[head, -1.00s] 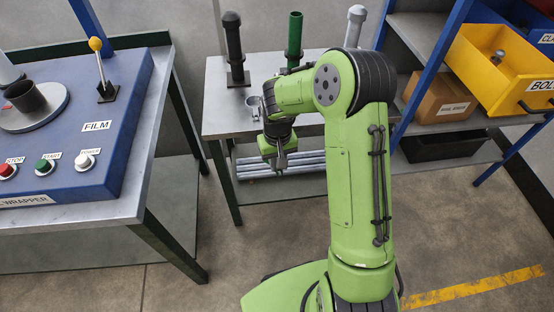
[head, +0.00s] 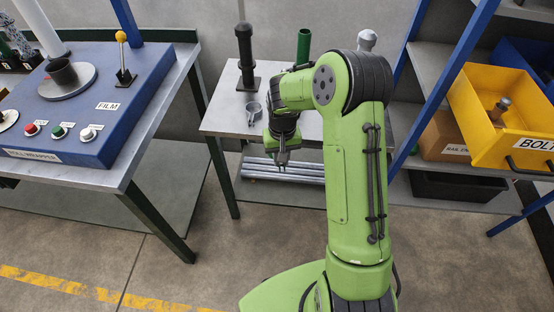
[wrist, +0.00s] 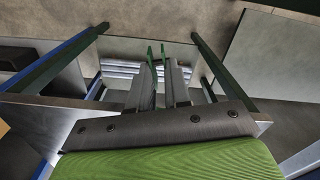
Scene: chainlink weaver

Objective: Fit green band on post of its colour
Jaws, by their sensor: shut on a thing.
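My gripper (head: 283,160) hangs low in front of the grey post table (head: 225,122), pointing down. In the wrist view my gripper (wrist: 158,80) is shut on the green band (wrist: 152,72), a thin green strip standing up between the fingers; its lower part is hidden. The green post (head: 304,46) stands upright towards the back of the table, its foot hidden behind my arm. The gripper is in front of and below the post, and the band is apart from it.
A black post (head: 245,50) and a pale grey post (head: 367,40) flank the green one. A loose grey ring (head: 253,112) lies on the table. The blue wrapper console (head: 90,105) is at left; shelves with a yellow bin (head: 478,130) are at right. Floor is clear between the tables.

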